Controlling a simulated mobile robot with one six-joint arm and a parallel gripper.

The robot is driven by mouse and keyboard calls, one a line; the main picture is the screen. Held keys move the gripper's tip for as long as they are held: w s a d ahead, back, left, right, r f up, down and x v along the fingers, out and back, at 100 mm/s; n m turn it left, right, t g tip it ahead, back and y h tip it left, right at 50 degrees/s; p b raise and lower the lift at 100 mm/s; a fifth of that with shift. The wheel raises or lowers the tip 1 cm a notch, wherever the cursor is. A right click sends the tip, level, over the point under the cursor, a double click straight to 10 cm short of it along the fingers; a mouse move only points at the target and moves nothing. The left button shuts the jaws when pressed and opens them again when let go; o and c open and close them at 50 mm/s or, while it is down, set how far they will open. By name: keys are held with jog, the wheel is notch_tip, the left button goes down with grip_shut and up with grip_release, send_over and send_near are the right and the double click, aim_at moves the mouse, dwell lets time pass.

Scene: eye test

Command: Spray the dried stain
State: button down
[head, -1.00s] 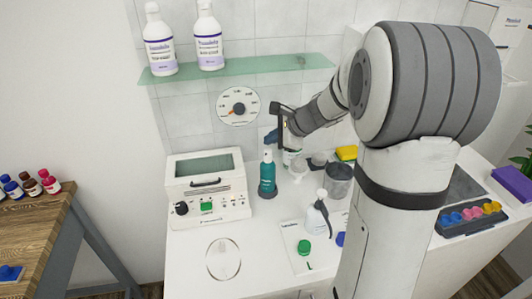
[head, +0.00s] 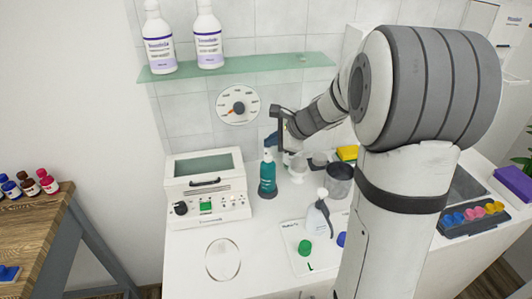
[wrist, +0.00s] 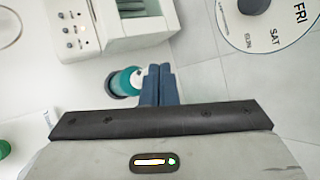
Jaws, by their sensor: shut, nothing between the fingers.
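My gripper (head: 268,140) has its blue fingers pressed together and empty, just above the top of a teal bottle (head: 267,178). In the wrist view the shut fingers (wrist: 159,80) are beside the teal bottle (wrist: 124,82) with its pale top; I cannot tell whether they touch it. A white spray bottle (head: 316,222) with a dark trigger stands upright on the counter, apart from my gripper. A thin ring outline (head: 222,260) lies at the front left of the counter. I cannot tell whether it is a stain or a clear disc.
A white instrument (head: 207,190) stands left of the teal bottle. A dial (head: 238,104) is on the wall under a glass shelf (head: 240,66) with two bottles. A grey cup (head: 339,180) and a white sheet (head: 290,228) with coloured caps are to the right.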

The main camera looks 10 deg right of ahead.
jog(key=shift+f+b, duration=0.4)
jog(key=shift+f, duration=0.05)
jog(key=shift+r, duration=0.15)
dwell(0.3)
jog(key=shift+r+p, duration=0.85)
jog(key=shift+r, duration=0.1)
notch_tip(320, 180, up, 6)
jog(key=p, duration=0.4)
jog(key=shift+p, duration=0.3)
dwell(1.9)
